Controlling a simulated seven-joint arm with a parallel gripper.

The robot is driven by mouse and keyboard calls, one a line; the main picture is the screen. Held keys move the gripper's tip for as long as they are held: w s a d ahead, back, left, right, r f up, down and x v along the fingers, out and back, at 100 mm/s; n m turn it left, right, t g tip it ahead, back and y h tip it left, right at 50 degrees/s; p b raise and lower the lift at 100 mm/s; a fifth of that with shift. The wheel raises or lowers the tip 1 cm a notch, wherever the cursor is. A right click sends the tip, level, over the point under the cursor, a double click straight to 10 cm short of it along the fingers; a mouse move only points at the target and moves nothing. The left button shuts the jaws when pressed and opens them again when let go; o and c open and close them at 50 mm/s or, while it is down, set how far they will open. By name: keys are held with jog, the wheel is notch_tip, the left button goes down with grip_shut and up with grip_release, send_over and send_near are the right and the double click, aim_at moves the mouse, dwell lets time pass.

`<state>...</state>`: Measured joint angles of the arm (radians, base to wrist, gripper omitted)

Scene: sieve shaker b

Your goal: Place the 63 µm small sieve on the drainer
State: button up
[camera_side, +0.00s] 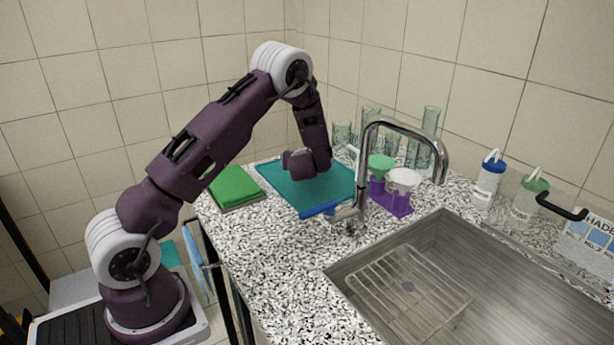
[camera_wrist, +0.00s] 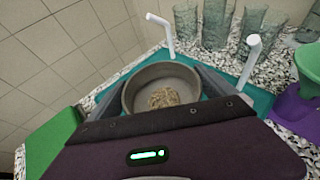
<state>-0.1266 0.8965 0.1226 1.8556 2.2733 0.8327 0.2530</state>
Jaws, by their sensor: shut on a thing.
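A small round grey sieve (camera_wrist: 163,75) with some tan grains inside sits between the dark fingers of my gripper (camera_wrist: 166,84) in the wrist view. My gripper is shut on it. No size marking on the sieve is readable. In the side view my gripper (camera_side: 303,163) is over the teal mat (camera_side: 285,190) on the counter, and the sieve is hidden behind it. Whether the sieve touches the mat I cannot tell. The drainer, a wire rack (camera_side: 408,290), lies empty in the steel sink at the lower right, well away from my gripper.
A tall faucet (camera_side: 364,170) stands between my gripper and the sink. Green and white funnels sit in a purple stand (camera_side: 392,203). Glass cylinders (camera_side: 429,135) stand behind. Bottles (camera_side: 487,182) stand behind the sink.

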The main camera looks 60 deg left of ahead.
aim_at(309, 184)
notch_tip(309, 184, down, 5)
dwell(0.3)
jog(key=o, duration=1.3)
jog(key=shift+d, duration=0.1)
